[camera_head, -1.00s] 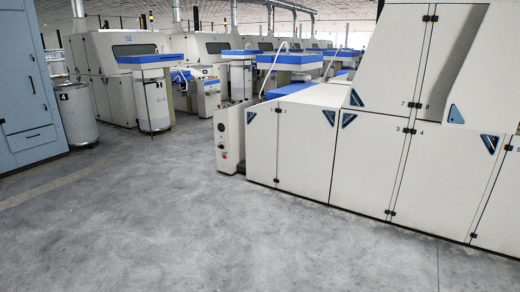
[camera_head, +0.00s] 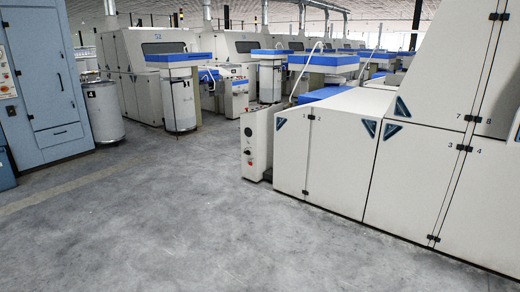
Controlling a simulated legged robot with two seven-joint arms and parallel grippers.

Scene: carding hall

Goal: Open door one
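Door one (camera_head: 290,158) is the narrow cream panel at the left end of the low front of the right-hand machine. It looks shut, flush with the panel beside it. A blue triangular piece (camera_head: 280,124) sits at its upper left corner. Small dark fittings and small numbers show along its right edge, beside the wider door two (camera_head: 340,160). Door one stands some way ahead, right of the picture's middle. Neither of my grippers is in view.
A control post (camera_head: 256,143) with buttons stands just left of door one. More numbered doors (camera_head: 415,185) run to the right. A blue cabinet (camera_head: 45,85) and a grey can (camera_head: 103,112) stand at left. The grey floor (camera_head: 190,220) ahead is clear.

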